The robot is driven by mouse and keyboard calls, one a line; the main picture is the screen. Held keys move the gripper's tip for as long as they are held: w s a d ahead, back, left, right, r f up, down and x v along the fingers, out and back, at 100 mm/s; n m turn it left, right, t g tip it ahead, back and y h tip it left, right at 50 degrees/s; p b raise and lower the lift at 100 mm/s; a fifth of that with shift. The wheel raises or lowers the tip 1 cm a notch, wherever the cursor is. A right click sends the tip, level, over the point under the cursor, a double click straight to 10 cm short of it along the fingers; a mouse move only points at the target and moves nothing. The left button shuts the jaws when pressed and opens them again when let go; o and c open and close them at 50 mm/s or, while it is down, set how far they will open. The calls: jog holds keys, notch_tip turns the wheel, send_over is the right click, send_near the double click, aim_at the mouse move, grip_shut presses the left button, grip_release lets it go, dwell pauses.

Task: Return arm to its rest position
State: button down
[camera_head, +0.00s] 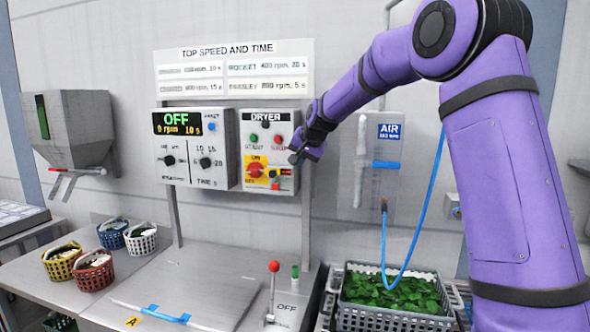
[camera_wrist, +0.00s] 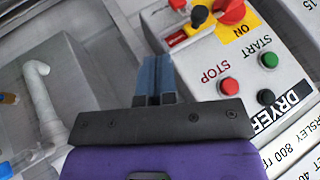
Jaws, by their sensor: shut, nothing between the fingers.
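My purple arm reaches in from the right in the head view. My gripper (camera_head: 298,157) is at the right edge of the dryer panel (camera_head: 284,134), in front of its lower part. In the wrist view my gripper (camera_wrist: 154,62) is shut and empty, its two blue-grey fingers together, beside the panel's edge. The dryer panel has a green START button (camera_wrist: 269,61), a red STOP button (camera_wrist: 229,86), a black button and a red-and-yellow rotary switch (camera_head: 256,168). Whether the fingertips touch the panel I cannot tell.
A control box (camera_head: 196,149) reads OFF, 0 rpm, 10 s. A blue hose (camera_head: 384,240) hangs by the AIR fitting above a grey crate (camera_head: 395,321) of greens. A lever with a red knob (camera_head: 274,266) stands on the counter. Small baskets (camera_head: 62,261) sit at left.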

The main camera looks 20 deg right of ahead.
jog(key=shift+v, duration=0.8)
jog(key=s+a+r+n+g, duration=0.1)
jog(key=s+a+r+n, duration=0.15)
jog(key=s, duration=0.95)
jog(key=s+a+r+n, duration=0.1)
jog(key=s+r, duration=0.2)
jog(key=s, duration=0.9)
jog(key=s+f+n, duration=0.1)
jog(key=s+f, duration=0.2)
jog(key=s, duration=0.9)
jog(key=s+f+n+g+h, duration=0.1)
jog(key=s+f, duration=0.3)
jog(key=s, duration=0.9)
jog(key=shift+d+f+n, duration=0.15)
jog(key=shift+d+n, duration=0.15)
jog(key=shift+n, duration=0.35)
